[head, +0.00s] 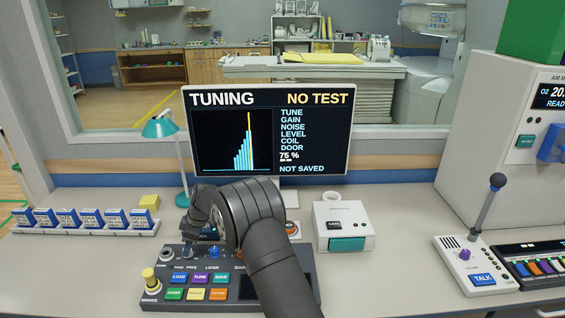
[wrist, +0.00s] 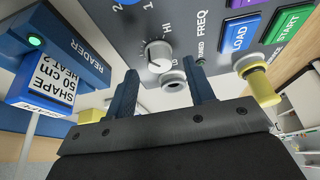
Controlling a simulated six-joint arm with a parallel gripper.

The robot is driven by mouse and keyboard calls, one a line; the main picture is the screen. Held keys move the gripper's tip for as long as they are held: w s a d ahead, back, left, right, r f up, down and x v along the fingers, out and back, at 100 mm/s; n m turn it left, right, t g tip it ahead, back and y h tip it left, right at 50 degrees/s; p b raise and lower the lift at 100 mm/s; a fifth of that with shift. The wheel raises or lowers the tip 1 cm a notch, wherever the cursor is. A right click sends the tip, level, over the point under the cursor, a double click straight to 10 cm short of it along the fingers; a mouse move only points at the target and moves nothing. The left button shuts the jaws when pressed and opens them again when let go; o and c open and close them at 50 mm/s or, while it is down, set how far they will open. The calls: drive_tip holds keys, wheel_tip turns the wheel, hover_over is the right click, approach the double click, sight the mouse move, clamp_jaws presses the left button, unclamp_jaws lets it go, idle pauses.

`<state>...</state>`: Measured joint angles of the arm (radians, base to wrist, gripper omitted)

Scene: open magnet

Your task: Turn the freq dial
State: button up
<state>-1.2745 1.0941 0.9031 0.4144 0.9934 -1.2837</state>
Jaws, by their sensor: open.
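The freq dial (wrist: 158,55) is a pale round knob on the dark console, between HI and LO marks beside the word FREQ, in the wrist view. My gripper (wrist: 162,74) is open, with its two blue fingers apart and pointing toward the dial. The dial shows in the gap beyond the fingertips, and nothing is between the jaws. In the head view my gripper (head: 199,222) hangs over the back left of the console (head: 222,303).
The monitor (head: 265,130) reads TUNING, NO TEST, 75 % and NOT SAVED. A teal lamp (head: 165,128) and a row of blue blocks (head: 90,218) stand left.

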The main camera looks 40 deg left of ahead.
drive_tip(key=shift+r, duration=0.1)
idle(0.7)
drive_tip(key=shift+d+r, duration=0.1)
drive_tip(key=shift+r, duration=0.25)
drive_tip(key=s+d+r+m+t+y, duration=0.15)
drive_tip(key=d+r+m+t, duration=0.35)
drive_tip(key=r+m, duration=0.7)
drive_tip(key=shift+n+g, duration=0.5)
drive_tip(key=shift+n, duration=0.1)
drive_tip(key=x, duration=1.5)
drive_tip(key=shift+s+d+f, duration=0.25)
drive_tip(key=shift+s+f, duration=0.05)
drive_tip(key=shift+f, duration=0.2)
drive_tip(key=c, duration=1)
